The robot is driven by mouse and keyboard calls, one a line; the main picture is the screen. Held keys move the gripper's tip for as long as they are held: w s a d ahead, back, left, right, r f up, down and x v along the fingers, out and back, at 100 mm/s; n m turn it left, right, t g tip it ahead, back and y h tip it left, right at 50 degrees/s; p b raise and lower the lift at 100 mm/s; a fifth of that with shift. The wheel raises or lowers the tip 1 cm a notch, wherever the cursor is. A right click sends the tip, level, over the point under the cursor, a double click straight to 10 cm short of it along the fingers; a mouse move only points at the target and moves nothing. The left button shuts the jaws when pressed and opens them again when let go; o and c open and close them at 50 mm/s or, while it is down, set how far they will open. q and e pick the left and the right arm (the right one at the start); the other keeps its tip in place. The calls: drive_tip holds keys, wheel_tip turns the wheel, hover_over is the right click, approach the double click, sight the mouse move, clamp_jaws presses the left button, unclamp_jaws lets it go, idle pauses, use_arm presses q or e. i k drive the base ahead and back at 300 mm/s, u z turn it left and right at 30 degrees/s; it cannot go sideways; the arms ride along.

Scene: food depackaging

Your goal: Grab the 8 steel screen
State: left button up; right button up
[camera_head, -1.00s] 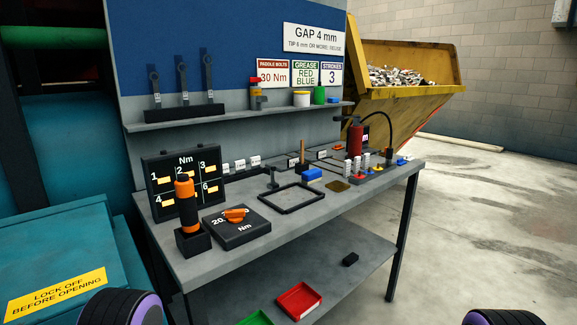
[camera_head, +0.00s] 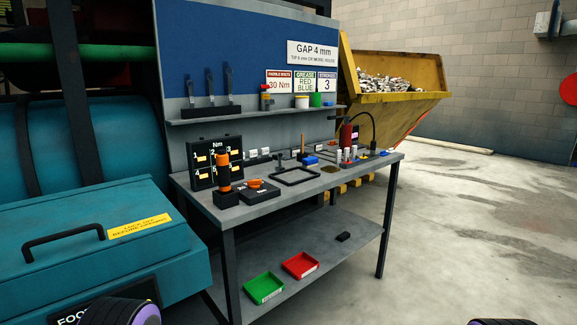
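I cannot make out a steel screen marked 8 in this view. On the bench (camera_head: 240,210) lies a dark rectangular frame (camera_head: 296,182), and whether it holds any mesh is too small to tell. Three upright dark tools (camera_head: 210,88) stand in a rack on the shelf above. Only rounded black and purple parts of my arms show at the bottom left and bottom right edges. Neither gripper's fingers are in the picture.
A teal machine cover (camera_head: 95,235) with a black handle (camera_head: 62,243) fills the left. Red (camera_head: 300,265) and green (camera_head: 264,288) trays sit on the lower shelf. A yellow skip (camera_head: 395,108) stands behind. The concrete floor at right is clear.

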sight(289, 152)
drive_tip(key=u, duration=1.5)
drive_tip(key=k, duration=0.1)
drive_tip(key=z, duration=2.65)
drive_tip(key=i, duration=0.75)
